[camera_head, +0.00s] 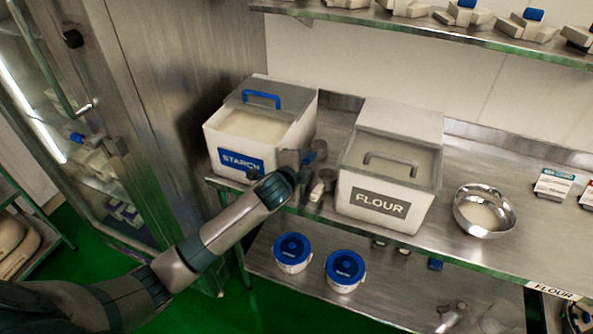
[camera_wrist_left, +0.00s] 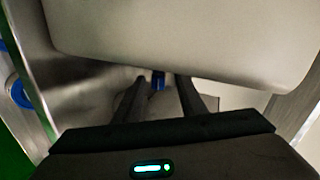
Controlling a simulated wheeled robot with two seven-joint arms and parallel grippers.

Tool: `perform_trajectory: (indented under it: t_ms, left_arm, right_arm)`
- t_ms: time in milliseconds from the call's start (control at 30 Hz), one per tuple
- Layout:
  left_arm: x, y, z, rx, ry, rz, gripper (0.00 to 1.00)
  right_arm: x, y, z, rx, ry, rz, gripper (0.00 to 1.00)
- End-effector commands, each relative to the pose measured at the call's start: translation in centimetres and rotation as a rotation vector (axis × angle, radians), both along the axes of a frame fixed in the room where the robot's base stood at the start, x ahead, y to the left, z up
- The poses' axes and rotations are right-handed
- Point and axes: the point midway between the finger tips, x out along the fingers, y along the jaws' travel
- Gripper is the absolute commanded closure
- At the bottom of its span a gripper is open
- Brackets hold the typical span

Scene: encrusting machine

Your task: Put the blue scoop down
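My left gripper (camera_head: 306,172) is low at the gap between the starch bin (camera_head: 225,140) and the flour bin (camera_head: 350,195), by the steel counter. In the left wrist view its two dark fingers (camera_wrist_left: 163,88) stand apart. A small blue piece (camera_wrist_left: 158,80) shows between them, with space on both sides; it may be part of the blue scoop. The rest of the scoop is hidden or too small to make out in the head view. My right gripper is not in view.
A steel bowl (camera_head: 484,211) stands right of the flour bin, with counter (camera_head: 530,235) free around it. Two blue-lidded tubs (camera_head: 292,253) stand on the lower shelf. A steel-framed cabinet (camera_head: 165,100) is at left. A pale bin wall (camera_wrist_left: 190,35) is close above the fingers.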

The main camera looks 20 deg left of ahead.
Motion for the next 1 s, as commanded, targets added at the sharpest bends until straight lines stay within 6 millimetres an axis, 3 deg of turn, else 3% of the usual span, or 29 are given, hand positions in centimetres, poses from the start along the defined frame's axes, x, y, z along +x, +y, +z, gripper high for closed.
perform_trajectory:
  t_ms: [300,500,1000]
  left_arm:
    - [-4.5,0.2,1.9,0.001,-0.001,-0.001,0.63]
    - [-6.4,0.2,2.8,0.001,-0.001,-0.001,0.63]
    - [-7.1,0.2,3.2,0.001,0.0,0.0,0.63]
  right_arm:
    - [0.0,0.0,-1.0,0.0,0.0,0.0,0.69]
    - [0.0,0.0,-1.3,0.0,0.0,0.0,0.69]
    - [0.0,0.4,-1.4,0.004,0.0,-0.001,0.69]
